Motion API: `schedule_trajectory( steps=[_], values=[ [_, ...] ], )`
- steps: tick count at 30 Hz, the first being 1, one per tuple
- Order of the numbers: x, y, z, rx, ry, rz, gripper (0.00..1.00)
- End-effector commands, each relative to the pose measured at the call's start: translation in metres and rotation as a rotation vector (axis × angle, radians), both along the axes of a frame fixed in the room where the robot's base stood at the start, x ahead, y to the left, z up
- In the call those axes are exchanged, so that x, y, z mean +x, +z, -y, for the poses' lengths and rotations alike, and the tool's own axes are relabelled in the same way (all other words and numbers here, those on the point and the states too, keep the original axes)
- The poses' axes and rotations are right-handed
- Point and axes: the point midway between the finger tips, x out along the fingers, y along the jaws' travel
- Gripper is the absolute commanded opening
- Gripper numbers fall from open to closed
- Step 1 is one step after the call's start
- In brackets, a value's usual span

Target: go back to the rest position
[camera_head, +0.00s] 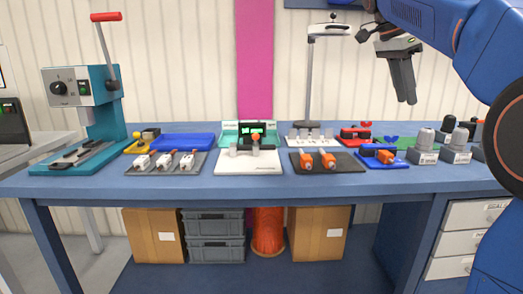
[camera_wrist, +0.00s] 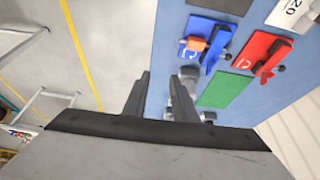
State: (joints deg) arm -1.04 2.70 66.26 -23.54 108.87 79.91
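My gripper (camera_head: 403,84) hangs from my blue arm above the right part of the blue workbench (camera_head: 345,183), with its dark fingers pointing down and well clear of the surface. In the wrist view my gripper (camera_wrist: 161,98) has its two fingers apart with nothing between them, so it is open and empty. Below it in that view are a blue fixture (camera_wrist: 210,33) bearing an orange part, a red fixture (camera_wrist: 262,52) and a green mat (camera_wrist: 226,90). Grey parts beside the right finger are partly hidden by it.
A teal lever press (camera_head: 98,112) stands at the left. A dark tray (camera_head: 345,163) with two orange connectors, a grey tray (camera_head: 140,170) with white connectors and a lamp post (camera_head: 309,85) occupy the bench. Grey cylindrical parts (camera_head: 426,139) stand at the right. Air around the gripper is free.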

Motion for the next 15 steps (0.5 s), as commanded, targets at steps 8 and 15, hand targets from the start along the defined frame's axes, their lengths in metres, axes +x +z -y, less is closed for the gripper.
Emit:
schedule_trajectory(
  steps=[8,15],
  values=[
    [-0.015,-0.014,-0.003,0.015,0.107,-0.013,0.25],
    [-0.038,-0.036,-0.009,0.031,0.255,-0.029,0.25]
  ],
)
